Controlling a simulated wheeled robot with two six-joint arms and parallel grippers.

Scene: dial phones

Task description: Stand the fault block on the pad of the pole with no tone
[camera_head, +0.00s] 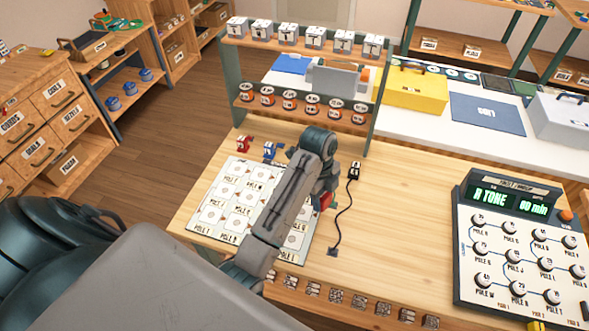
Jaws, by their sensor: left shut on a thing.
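The white mat (205,222) on the wooden table has a grid of pads labelled with pole names. My left arm reaches across and covers its middle and right part. My left gripper (325,196) points down near the mat's right edge, mostly hidden by its own arm. It is shut on a red thing (327,202), probably the fault block, of which only a little shows. Whether it touches the mat cannot be told. The dial panel (520,245) at right has several round dials with pole labels and a green display (508,201) reading about "TONE 00 min". My right gripper is not in view.
A red block (243,143) and a blue block (269,151) stand behind the mat. A black plug (354,171) with a cable lies right of my gripper. The table between cable and panel is clear.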

